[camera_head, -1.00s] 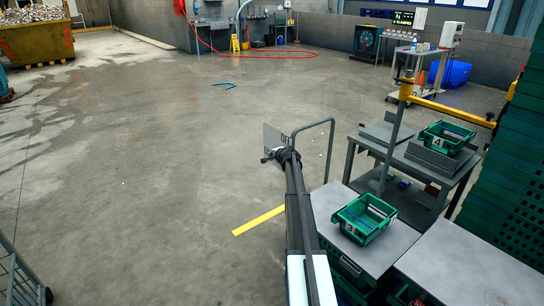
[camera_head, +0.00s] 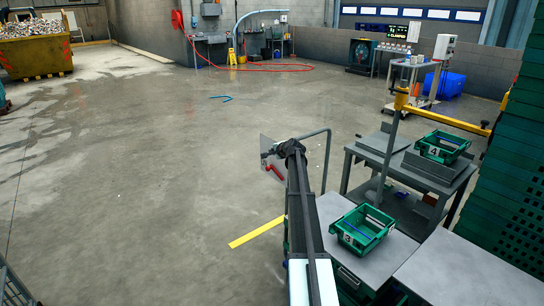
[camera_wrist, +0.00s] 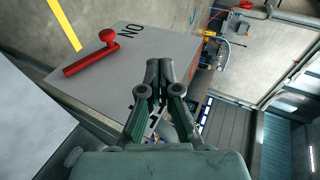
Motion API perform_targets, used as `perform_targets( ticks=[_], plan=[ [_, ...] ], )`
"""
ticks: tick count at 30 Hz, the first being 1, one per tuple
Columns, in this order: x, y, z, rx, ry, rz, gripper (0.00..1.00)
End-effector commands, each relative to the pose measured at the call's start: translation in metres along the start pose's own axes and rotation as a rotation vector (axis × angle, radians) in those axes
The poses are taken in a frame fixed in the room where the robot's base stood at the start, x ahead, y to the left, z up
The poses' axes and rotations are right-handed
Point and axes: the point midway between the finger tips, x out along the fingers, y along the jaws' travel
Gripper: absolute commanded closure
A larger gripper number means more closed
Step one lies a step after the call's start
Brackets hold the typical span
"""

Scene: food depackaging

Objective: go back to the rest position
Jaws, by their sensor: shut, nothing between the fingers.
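My gripper (camera_wrist: 159,72) is shut and empty in the wrist view, its two fingers together. Beyond and beside the fingers is a grey panel (camera_wrist: 98,82) with black lettering and a red lever (camera_wrist: 92,54). The lever lies left of the fingers, apart from them. In the head view my arm reaches up from the bottom middle. The panel (camera_head: 266,147) and red lever (camera_head: 275,172) show just left of the arm's dark far end. The fingertips cannot be made out in the head view.
A green crate (camera_head: 345,238) sits on the near grey table (camera_head: 402,250), right of my arm. Another green crate (camera_head: 462,143) is on the table behind. A yellow post-mounted arm (camera_head: 445,118) and stacked green crates (camera_head: 515,175) stand farther right. Floor at left is open.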

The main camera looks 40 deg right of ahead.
Motion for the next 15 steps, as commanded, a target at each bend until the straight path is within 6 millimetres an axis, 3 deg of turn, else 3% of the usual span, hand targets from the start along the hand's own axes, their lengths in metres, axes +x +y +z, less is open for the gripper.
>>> perform_targets(
  ticks=[15],
  plan=[
    [-0.0002,0.0004,0.0008,-0.024,-0.004,0.003,1.0]
  ],
)
